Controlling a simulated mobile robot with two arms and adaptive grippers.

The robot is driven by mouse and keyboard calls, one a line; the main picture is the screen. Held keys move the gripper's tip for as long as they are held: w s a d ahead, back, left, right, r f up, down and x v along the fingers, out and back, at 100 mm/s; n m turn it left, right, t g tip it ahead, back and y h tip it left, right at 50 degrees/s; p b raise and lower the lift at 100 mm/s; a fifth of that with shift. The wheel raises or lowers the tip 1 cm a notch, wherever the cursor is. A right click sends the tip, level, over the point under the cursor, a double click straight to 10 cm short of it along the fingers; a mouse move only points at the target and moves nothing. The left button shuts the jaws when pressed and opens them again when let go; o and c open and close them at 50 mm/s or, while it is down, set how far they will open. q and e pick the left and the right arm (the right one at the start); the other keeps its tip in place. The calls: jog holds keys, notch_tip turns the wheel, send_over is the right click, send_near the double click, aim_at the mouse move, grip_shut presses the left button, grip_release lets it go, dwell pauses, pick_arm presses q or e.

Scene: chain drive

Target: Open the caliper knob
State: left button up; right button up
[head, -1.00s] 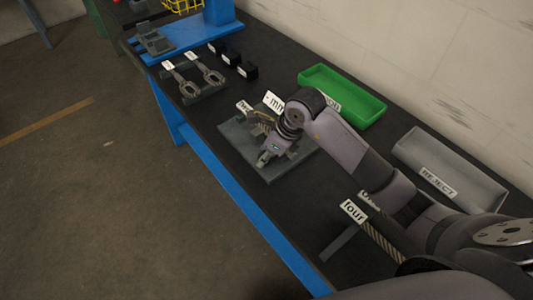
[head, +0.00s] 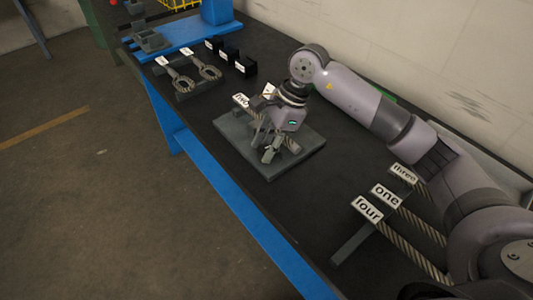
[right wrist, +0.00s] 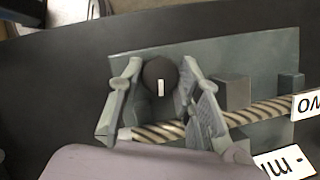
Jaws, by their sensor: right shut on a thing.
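In the right wrist view, the caliper knob (right wrist: 160,76) is a dark round cap with a white mark. My right gripper (right wrist: 162,98) has one finger on each side of it and is shut on it. In the head view my right gripper (head: 270,152) points down over the grey caliper base plate (head: 309,148), and the knob is hidden there. A striped chain (right wrist: 262,112) with a tag reading "two" lies across the plate beside the knob. My left gripper is not in view.
Chains tagged "three", "one" (head: 386,196) and "four" (head: 367,209) lie on a rack at the right. Two ring-ended pieces (head: 207,66) and several black blocks (head: 246,66) stand at the back left. A green tray (head: 382,95) is partly behind my arm.

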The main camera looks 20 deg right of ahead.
jog(key=shift+n+g+b, duration=0.3)
jog(key=shift+n+b, duration=0.35)
jog(key=shift+n, duration=0.05)
jog(key=o, duration=0.9)
jog(key=v, duration=1.2)
jog(key=shift+w+a+r, duration=0.1)
